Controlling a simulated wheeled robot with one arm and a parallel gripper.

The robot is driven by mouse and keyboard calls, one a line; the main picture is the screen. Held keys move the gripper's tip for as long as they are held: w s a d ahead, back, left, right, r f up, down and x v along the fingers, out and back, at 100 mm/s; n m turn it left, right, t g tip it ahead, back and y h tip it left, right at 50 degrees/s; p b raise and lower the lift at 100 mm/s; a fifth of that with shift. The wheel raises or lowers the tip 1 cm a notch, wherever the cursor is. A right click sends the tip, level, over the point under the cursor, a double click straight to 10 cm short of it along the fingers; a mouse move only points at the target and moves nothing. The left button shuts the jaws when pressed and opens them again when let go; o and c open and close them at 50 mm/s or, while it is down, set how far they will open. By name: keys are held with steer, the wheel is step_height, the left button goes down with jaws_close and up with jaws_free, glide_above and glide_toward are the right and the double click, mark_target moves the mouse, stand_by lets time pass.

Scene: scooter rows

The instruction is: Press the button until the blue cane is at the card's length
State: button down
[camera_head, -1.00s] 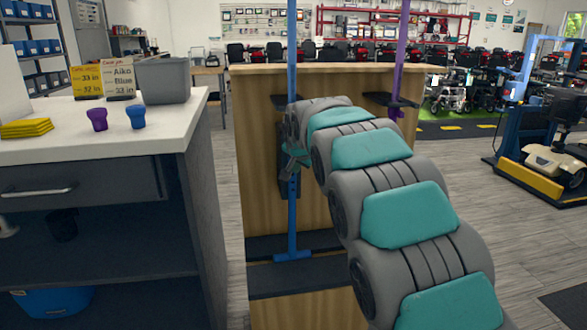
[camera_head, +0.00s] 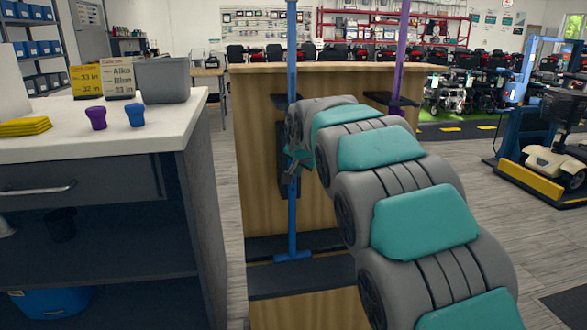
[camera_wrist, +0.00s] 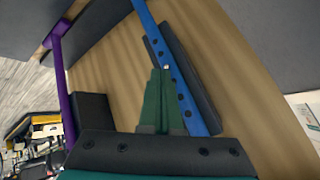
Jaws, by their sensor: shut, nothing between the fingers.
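The blue cane (camera_head: 292,215) stands upright against the wooden panel, its foot on the dark ledge. Its shaft, with a row of dark holes, crosses the wrist view diagonally (camera_wrist: 185,103). A small pale spot, possibly the button (camera_wrist: 166,67), shows on the shaft at my fingertips. My gripper (camera_wrist: 163,72) is shut and empty, its green fingertips at or very near that spot; contact cannot be told. In the head view my gripper (camera_head: 296,164) is beside the cane. A white card (camera_head: 119,80) on the counter seems to read "Aiko Blue 33 in"; the print is small.
A yellow card (camera_head: 86,80), a grey bin (camera_head: 163,80), purple (camera_head: 96,117) and blue (camera_head: 135,114) handle-like pieces are on the counter. A purple cane (camera_head: 400,55) stands right of the blue one. The wooden panel (camera_head: 262,150) backs both canes.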

steer(key=s, duration=0.1)
steer(key=s+d+b, duration=0.1)
steer(key=s, duration=0.2)
steer(key=shift+s+d+b, duration=0.25)
steer(key=shift+s+b, duration=0.15)
stand_by(1.2)
steer(key=s+d+f+n+g+h, duration=0.1)
steer(key=s+d+f+g, duration=0.3)
steer(key=s+d, duration=0.55)
steer(key=s+d+f+n+g+h, duration=0.1)
steer(key=s+d+f, duration=0.45)
steer(key=s, duration=0.75)
steer(key=s+d+f+n+g, duration=0.1)
steer(key=s+f, duration=0.1)
steer(key=s, duration=0.7)
steer(key=s+d+f+n+g, duration=0.1)
steer(key=s+d+f+g, duration=0.1)
steer(key=s, duration=0.7)
steer(key=s+d+f+n+g, duration=0.1)
steer(key=s+f, duration=0.3)
steer(key=s, duration=0.5)
steer(key=shift+s+d+f+g, duration=0.25)
steer(key=shift+d+g, duration=0.1)
steer(key=shift+g, duration=0.35)
